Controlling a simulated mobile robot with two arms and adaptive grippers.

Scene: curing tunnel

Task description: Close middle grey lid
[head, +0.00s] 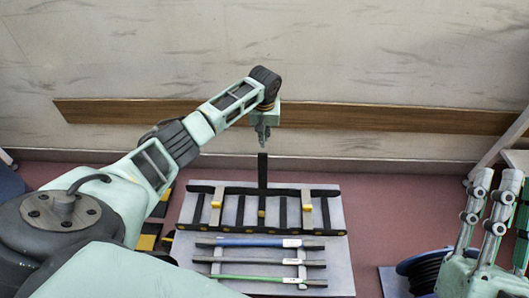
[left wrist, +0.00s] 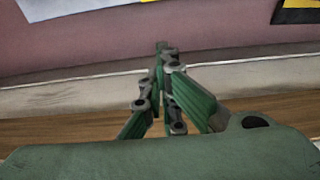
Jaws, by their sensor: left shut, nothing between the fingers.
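A pale grey panel (head: 334,225) lies below centre in the head view with a black slatted frame on it. Below the frame lie three long bars: a blue one (head: 235,242), a grey one (head: 240,263) in the middle and a green one (head: 250,280). A dark strip (head: 262,170) stands up from the middle of the frame. My left gripper (head: 264,145) is shut and empty, just above the top of this strip; I cannot tell if they touch. The left wrist view shows its closed fingertips (left wrist: 162,46). My right gripper (head: 497,180) is open at the right edge.
A wooden rail (head: 400,117) runs along the pale wall behind. Yellow and black pieces (head: 150,236) lie left of the panel.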

